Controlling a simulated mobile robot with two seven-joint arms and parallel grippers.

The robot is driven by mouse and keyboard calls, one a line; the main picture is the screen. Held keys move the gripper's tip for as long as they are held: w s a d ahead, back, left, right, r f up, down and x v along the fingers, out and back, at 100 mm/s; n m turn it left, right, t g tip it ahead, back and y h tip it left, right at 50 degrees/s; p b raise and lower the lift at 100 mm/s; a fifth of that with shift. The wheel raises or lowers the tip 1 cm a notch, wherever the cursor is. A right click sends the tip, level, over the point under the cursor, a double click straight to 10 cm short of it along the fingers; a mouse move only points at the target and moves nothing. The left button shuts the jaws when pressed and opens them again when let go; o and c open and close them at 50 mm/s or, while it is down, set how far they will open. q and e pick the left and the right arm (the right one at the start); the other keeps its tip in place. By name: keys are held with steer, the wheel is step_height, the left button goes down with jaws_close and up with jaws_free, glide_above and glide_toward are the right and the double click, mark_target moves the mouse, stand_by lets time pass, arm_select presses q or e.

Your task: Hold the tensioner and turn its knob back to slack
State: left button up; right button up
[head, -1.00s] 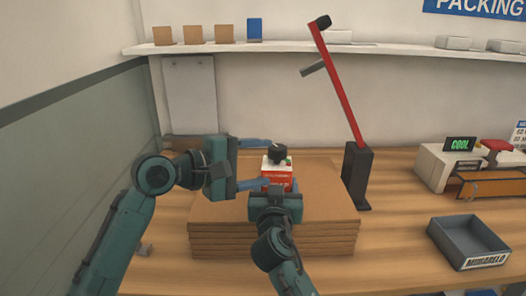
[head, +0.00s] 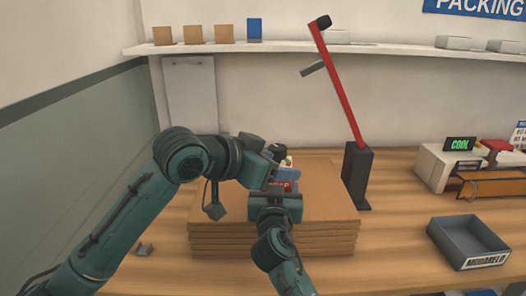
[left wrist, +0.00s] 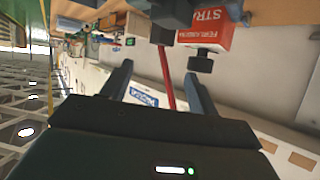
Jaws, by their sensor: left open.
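The tensioner (head: 289,184) is a red and white box standing on stacked brown sheets, mostly hidden behind my grippers in the head view. In the left wrist view it (left wrist: 207,33) appears turned over, with its black knob (left wrist: 201,62) near one fingertip. My left gripper (head: 277,166) is open beside the tensioner's top. The left wrist view shows its two fingers (left wrist: 158,78) apart, with the knob not clearly between them. My right gripper (head: 279,192) is at the tensioner's near side. Its palm hides its fingers, so its grip is unclear.
The brown sheet stack (head: 325,210) lies on the wooden bench. A red lever on a dark post (head: 357,175) stands at its right. A grey tray (head: 468,243) and a white machine (head: 440,165) are farther right. A shelf (head: 300,46) runs along the back wall.

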arm_select(q)
steer(key=r+m+t+y, duration=0.1)
steer(key=m+y, duration=0.1)
steer(key=m, duration=0.7)
steer(key=a+m+t+y, duration=0.1)
steer(key=m+t+y, duration=0.1)
steer(key=m, duration=0.8)
steer(key=a+r+m+t+y, duration=0.1)
steer(key=m, duration=0.8)
steer(key=shift+s+r+m+y, duration=0.1)
steer(key=shift+r+m+y, duration=0.2)
steer(key=shift+m+y, duration=0.1)
steer(key=shift+t, duration=0.3)
